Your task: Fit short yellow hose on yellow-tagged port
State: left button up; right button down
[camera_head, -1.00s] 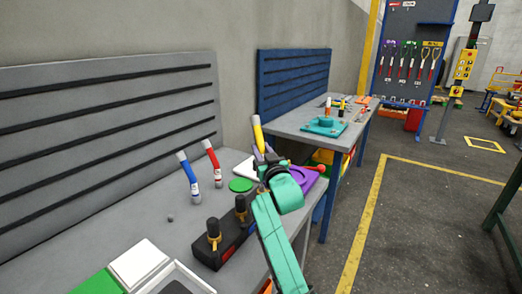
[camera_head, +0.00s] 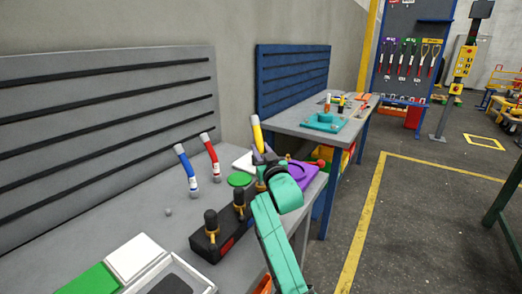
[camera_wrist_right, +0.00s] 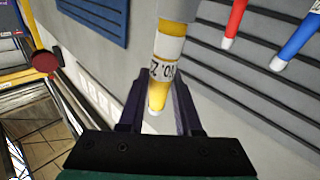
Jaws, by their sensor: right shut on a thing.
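The short yellow hose (camera_head: 257,134) with a pale end is held up by my right gripper (camera_head: 262,160), tilted a little, above the right side of the near bench. In the right wrist view the hose (camera_wrist_right: 171,46) with a white printed label stands between the two dark fingers (camera_wrist_right: 158,108), which are shut on it. A black block with upright ports (camera_head: 208,245) lies on the bench, left of and below the gripper. My gripper and arm hide its far end. I cannot make out a yellow tag on it. My left gripper is not in view.
A blue hose (camera_head: 187,170) and a red hose (camera_head: 212,158) stand on the grey bench, left of my gripper. A green disc (camera_head: 239,179) and a purple part (camera_head: 300,172) lie near the gripper.

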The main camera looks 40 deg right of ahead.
jog(key=shift+f+b, duration=0.85)
jog(key=shift+f, duration=0.5)
dwell(0.6)
jog(key=c, duration=0.5)
grip_release()
jog(key=shift+s, duration=0.1)
jog(key=b+v, duration=0.2)
jog(key=v, duration=1.2)
jog(key=shift+s+a, duration=0.1)
jog(key=shift+s, duration=0.1)
